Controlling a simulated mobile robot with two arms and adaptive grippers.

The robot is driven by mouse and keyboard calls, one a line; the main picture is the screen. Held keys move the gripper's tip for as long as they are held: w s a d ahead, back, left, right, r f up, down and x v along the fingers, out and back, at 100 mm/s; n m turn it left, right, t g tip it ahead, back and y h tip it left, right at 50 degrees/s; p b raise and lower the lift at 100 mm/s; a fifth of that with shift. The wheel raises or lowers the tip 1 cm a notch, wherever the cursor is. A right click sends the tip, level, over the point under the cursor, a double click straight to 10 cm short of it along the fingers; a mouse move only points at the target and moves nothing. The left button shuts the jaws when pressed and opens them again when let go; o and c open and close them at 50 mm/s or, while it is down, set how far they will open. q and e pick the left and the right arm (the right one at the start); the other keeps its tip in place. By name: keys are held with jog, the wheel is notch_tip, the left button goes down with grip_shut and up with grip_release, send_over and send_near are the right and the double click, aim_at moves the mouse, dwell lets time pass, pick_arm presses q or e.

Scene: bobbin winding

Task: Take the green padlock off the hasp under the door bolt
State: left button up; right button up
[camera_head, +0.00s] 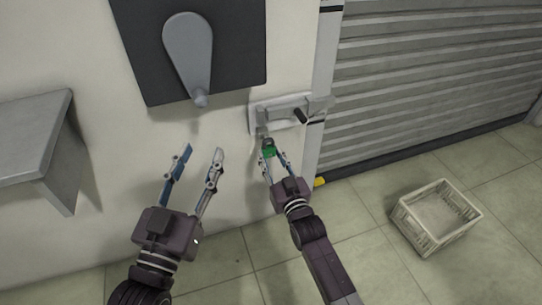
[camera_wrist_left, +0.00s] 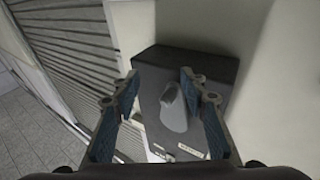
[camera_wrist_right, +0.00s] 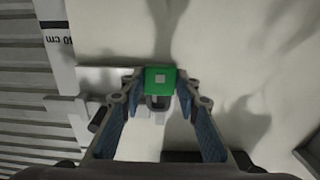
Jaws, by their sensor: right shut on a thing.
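The green padlock (camera_head: 268,149) is at the left end of the door bolt (camera_head: 286,113), just below its plate. My right gripper (camera_head: 271,157) is shut on the padlock's green body. In the right wrist view the padlock (camera_wrist_right: 160,80) sits between the two fingertips, with its grey shackle (camera_wrist_right: 158,103) by the hasp. I cannot tell whether the shackle is still through the hasp. My left gripper (camera_head: 203,150) is open and empty in front of the wall, below the dark panel and left of the bolt.
A dark panel with a grey lever (camera_head: 190,55) is on the wall above my left gripper. A grey shelf (camera_head: 38,130) juts out at the left. A ribbed shutter (camera_head: 430,80) stands at the right. A pale crate (camera_head: 402,222) is on the tiled floor.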

jog(key=shift+s+d+p, duration=0.1)
jog(key=shift+s+p, duration=0.2)
jog(key=shift+s, duration=0.05)
jog(key=shift+s+d+p, duration=0.2)
jog(key=shift+s+p, duration=0.25)
jog(key=shift+s, duration=0.1)
jog(key=shift+s+d, duration=0.1)
jog(key=shift+s, duration=0.25)
pick_arm(q)
notch_tip(320, 180, down, 14)
jog(key=s+a+g+y+p, duration=0.1)
jog(key=s+a+g+y, duration=0.1)
jog(key=g, duration=0.4)
jog(key=shift+s+a+r+g, duration=0.15)
jog(key=shift+s+a+g, duration=0.05)
jog(key=shift+s+g, duration=0.25)
pick_arm(e)
jog(key=shift+s+d, duration=0.1)
jog(key=shift+s, duration=0.25)
dwell(0.3)
